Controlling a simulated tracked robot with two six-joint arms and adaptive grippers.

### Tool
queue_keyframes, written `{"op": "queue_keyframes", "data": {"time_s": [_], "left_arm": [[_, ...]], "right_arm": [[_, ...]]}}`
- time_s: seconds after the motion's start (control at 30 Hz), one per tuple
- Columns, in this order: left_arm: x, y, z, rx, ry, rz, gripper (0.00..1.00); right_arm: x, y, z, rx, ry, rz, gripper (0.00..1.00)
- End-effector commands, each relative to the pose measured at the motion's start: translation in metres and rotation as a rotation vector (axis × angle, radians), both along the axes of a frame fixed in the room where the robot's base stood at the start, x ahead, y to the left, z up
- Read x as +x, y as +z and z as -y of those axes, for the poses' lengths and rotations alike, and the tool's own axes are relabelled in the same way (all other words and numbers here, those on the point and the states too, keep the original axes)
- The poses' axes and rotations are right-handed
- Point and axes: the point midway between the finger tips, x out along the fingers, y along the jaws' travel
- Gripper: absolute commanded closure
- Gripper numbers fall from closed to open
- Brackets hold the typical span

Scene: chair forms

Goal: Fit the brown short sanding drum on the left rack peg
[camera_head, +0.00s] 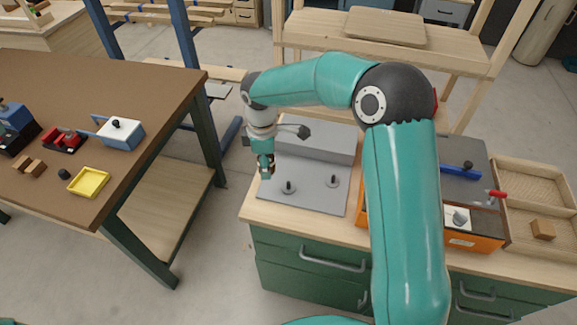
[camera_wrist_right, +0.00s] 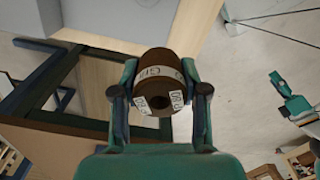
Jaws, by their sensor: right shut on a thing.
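The brown short sanding drum (camera_wrist_right: 160,80) is between the fingers of my right gripper (camera_wrist_right: 160,103); a pale band with lettering and a dark centre hole show on it. In the head view my right gripper (camera_head: 266,172) points down over the left part of the grey rack plate (camera_head: 310,202), and the drum is mostly hidden by the fingers. The left rack peg (camera_head: 288,187) stands upright and bare, a little right of and below the gripper in the picture. The right rack peg (camera_head: 332,181) is also bare. No left gripper is clearly seen.
A grey raised block (camera_head: 314,142) stands behind the pegs. An orange machine (camera_head: 475,238) and a wooden tray (camera_head: 517,215) with a small wooden block (camera_head: 542,229) lie right. A brown table (camera_head: 60,205) with a yellow tray (camera_head: 89,182) stands left, across a gap.

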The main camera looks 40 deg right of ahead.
Motion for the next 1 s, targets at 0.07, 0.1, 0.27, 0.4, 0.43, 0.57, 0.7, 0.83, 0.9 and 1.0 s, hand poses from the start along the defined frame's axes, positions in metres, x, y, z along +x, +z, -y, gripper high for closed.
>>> {"op": "queue_keyframes", "data": {"time_s": [0.07,0.1,0.27,0.4,0.43,0.57,0.7,0.83,0.9,1.0], "left_arm": [[0.000,-0.011,0.000,0.000,0.000,0.000,0.46],[0.000,-0.014,0.000,0.000,0.000,0.000,0.46],[0.000,-0.025,0.000,0.000,0.000,0.000,0.46],[0.000,-0.031,0.000,0.000,0.000,0.000,0.46],[0.000,-0.032,0.000,0.000,0.000,0.000,0.46],[0.000,-0.035,0.000,0.000,0.000,0.000,0.46],[0.000,-0.039,0.000,0.000,0.000,0.000,0.46],[0.000,-0.046,0.000,0.000,0.000,0.000,0.46],[0.000,-0.052,0.000,0.000,0.000,0.000,0.46],[0.000,-0.060,0.000,0.000,0.000,0.000,0.46]], "right_arm": [[-0.003,-0.007,0.012,0.000,0.182,0.002,0.91],[-0.005,-0.008,0.017,0.000,0.279,0.003,0.91],[-0.011,-0.012,0.036,-0.001,0.632,0.005,0.91],[-0.015,-0.014,0.048,-0.002,0.861,0.004,0.91],[-0.016,-0.014,0.050,-0.002,0.899,0.005,0.91],[-0.018,-0.015,0.055,-0.002,1.007,0.005,0.91],[-0.019,-0.019,0.056,-0.001,1.044,0.004,0.91],[-0.019,-0.028,0.056,-0.001,1.046,0.004,0.91],[-0.019,-0.034,0.056,-0.001,1.045,0.004,0.91],[-0.019,-0.044,0.056,-0.002,1.045,0.005,0.91]]}}
